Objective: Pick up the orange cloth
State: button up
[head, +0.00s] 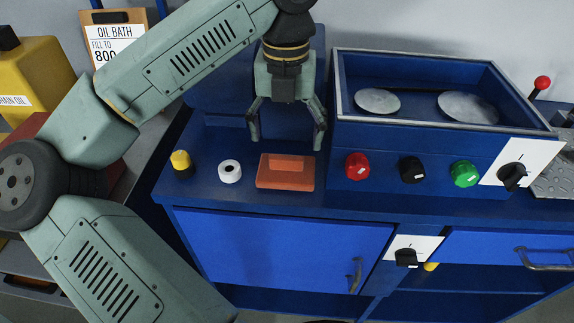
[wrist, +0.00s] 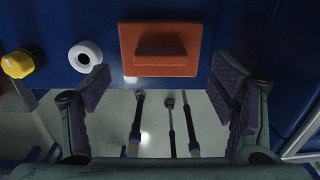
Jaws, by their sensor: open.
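In the wrist view the cloth (wrist: 160,50) is at the top centre, ahead of the fingers. My gripper (head: 286,143) is open and empty. It hangs pointing down above the ledge, apart from the cloth and seemingly a little behind it in the head view. In the wrist view my gripper (wrist: 165,103) has its fingers spread wider than the cloth.
Red (head: 357,165), black (head: 412,169) and green (head: 464,173) knobs are to the right on the tester's front. The open blue bin (head: 345,100) rises right of my gripper.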

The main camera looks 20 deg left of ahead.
aim_at(286, 157)
jog(key=shift+s+f+p, duration=0.2)
jog(key=shift+f+p, duration=0.65)
jog(key=shift+f, duration=2.1)
jog(key=shift+c, duration=0.5)
jog(key=c, duration=1.1)
jog(key=shift+c, duration=0.2)
notch_tip(286, 157, up, 10)
jog(key=shift+d+r+b, duration=0.1)
jog(key=shift+b, duration=0.75)
jog(key=o, duration=0.6)
jog(key=c, duration=0.5)
